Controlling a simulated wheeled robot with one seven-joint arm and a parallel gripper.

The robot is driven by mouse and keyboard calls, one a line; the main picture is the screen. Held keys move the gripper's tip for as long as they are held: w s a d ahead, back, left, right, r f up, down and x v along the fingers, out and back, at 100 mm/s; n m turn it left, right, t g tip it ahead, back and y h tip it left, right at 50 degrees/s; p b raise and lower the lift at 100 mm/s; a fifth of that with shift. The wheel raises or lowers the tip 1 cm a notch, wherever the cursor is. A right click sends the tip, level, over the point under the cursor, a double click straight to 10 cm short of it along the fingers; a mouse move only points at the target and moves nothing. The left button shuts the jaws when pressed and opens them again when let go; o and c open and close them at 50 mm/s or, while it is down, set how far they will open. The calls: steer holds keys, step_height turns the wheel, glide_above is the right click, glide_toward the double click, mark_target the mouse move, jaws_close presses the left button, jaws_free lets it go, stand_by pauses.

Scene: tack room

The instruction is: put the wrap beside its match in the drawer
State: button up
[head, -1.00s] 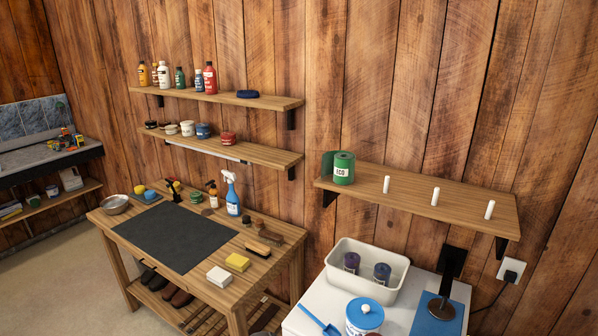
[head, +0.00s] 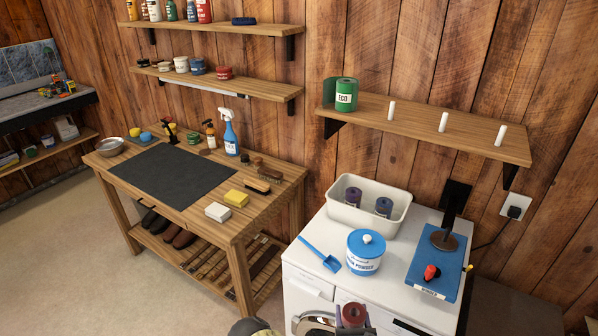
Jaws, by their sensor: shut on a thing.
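My gripper (head: 352,322) is at the bottom edge of the head view, in front of the white machine. It is shut on a dark red rolled wrap (head: 352,313), partly cut off by the frame. A cream open tub (head: 338,211) on the machine top holds a purple roll (head: 352,197) and a dark blue roll (head: 383,207), both upright. No other dark red wrap is clear to me, and I cannot make out an open drawer.
A pegged shelf (head: 420,126) hangs above. A wooden bench (head: 250,210) stands left.

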steer(key=shift+f, duration=0.45)
steer(key=shift+r, duration=0.1)
steer(key=w+r, duration=0.4)
steer(key=r, duration=0.1)
steer(key=shift+w+r, duration=0.2)
steer(key=shift+r, duration=0.05)
stand_by(0.4)
steer(key=s+f, duration=0.4)
steer(key=f, duration=0.1)
steer(key=shift+s+f, duration=0.25)
